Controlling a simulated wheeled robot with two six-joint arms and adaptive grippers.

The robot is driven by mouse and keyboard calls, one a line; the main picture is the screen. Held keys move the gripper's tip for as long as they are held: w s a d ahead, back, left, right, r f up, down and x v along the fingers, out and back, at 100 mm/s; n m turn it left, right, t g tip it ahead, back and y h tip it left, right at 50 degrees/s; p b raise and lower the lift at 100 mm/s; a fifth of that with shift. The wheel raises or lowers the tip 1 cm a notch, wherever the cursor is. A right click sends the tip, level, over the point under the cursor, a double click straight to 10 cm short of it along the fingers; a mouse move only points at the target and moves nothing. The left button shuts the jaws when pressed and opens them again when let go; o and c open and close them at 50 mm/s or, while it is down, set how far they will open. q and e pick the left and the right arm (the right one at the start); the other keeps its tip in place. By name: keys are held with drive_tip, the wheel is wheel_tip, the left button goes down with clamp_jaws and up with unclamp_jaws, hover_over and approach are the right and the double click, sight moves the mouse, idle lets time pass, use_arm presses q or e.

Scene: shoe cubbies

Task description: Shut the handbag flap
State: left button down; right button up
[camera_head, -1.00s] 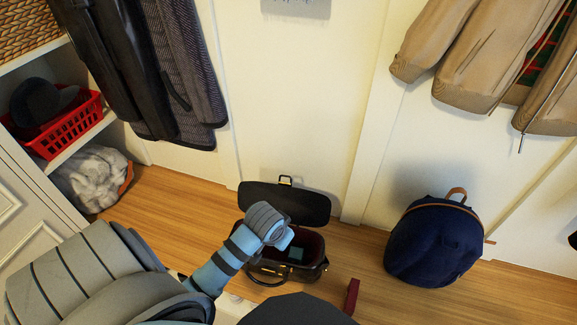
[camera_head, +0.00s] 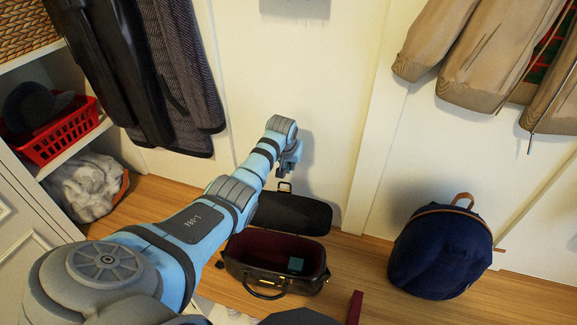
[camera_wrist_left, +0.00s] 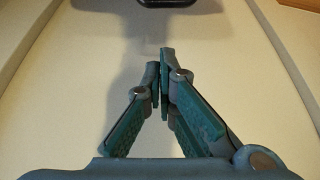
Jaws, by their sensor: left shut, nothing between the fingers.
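The dark handbag (camera_head: 308,285) stands on the wooden floor by the wall, with its mouth open. Its red lining and a small teal item inside show. The black flap (camera_head: 300,214) is raised at the back, on the wall side, with a small handle on its upper edge. My left gripper (camera_head: 288,170) is above and behind the flap, close to the wall; whether it touches the flap I cannot tell. In the left wrist view its fingers (camera_wrist_left: 162,58) are together and empty, with a dark edge, probably of the flap, at the top.
A navy backpack (camera_head: 440,252) stands on the floor at right. Tan coats (camera_head: 475,60) hang above it; dark coats (camera_head: 150,70) hang at left. Shelves with a red basket (camera_head: 55,130) are at far left.

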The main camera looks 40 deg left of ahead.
use_arm(q)
drive_tip(key=s+p, duration=0.1)
drive_tip(key=s+d, duration=0.1)
drive_tip(key=shift+s+d+f+p, duration=0.2)
drive_tip(key=shift+s+f+p, duration=0.2)
use_arm(e)
drive_tip(key=shift+r, duration=0.4)
drive_tip(key=shift+r, duration=0.1)
